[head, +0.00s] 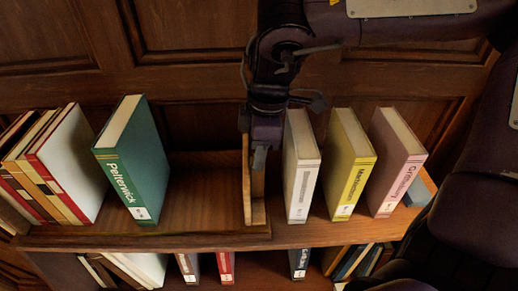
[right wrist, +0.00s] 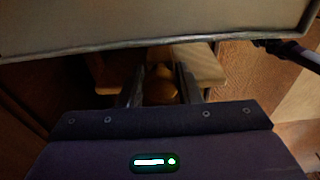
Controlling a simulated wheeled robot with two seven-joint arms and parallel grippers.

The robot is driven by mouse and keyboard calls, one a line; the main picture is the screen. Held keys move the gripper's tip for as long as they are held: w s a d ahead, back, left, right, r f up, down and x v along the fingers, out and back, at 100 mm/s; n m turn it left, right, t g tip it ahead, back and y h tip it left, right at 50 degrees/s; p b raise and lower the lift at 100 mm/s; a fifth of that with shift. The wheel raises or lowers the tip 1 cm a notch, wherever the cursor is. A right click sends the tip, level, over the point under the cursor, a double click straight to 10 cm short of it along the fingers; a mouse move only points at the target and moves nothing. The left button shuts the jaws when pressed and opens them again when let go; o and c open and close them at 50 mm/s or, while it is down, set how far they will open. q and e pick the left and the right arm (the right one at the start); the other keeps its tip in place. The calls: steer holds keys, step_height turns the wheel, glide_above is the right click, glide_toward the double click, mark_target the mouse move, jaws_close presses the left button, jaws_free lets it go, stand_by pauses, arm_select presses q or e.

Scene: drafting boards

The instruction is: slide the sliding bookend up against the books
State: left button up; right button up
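The sliding bookend (head: 246,185) is a light wooden upright with a block at its foot, standing on the upper shelf at the right end of a bare wooden stretch. A green book, Pelterwick (head: 133,162), leans at the left end of that stretch, with a clear gap to the bookend. My right gripper (head: 259,158) reaches down from above to the bookend. In the right wrist view its two dark fingers (right wrist: 161,84) stand on either side of a rounded wooden knob (right wrist: 161,94); whether they press on it is unclear. My left gripper is out of view.
A white book (head: 301,172), a yellow book (head: 349,168) and a pink book (head: 396,165) stand close to the right of the bookend. More books (head: 70,165) lean at the far left. A lower shelf holds several books. A wood panel rises behind.

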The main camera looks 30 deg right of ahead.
steer(key=c, duration=0.3)
steer(key=shift+c, duration=0.2)
steer(key=shift+w+a+b, duration=0.35)
steer(key=shift+a+b, duration=0.05)
steer(key=shift+a, duration=0.15)
steer(key=shift+w+a+b, duration=0.25)
steer(key=shift+w+a, duration=0.15)
steer(key=shift+a, duration=0.3)
steer(key=shift+w+a+b, duration=0.25)
steer(key=shift+w+a, duration=0.15)
steer(key=shift+a, duration=0.25)
steer(key=shift+w+a+b, duration=0.25)
steer(key=shift+w+a, duration=0.15)
steer(key=shift+a, duration=0.3)
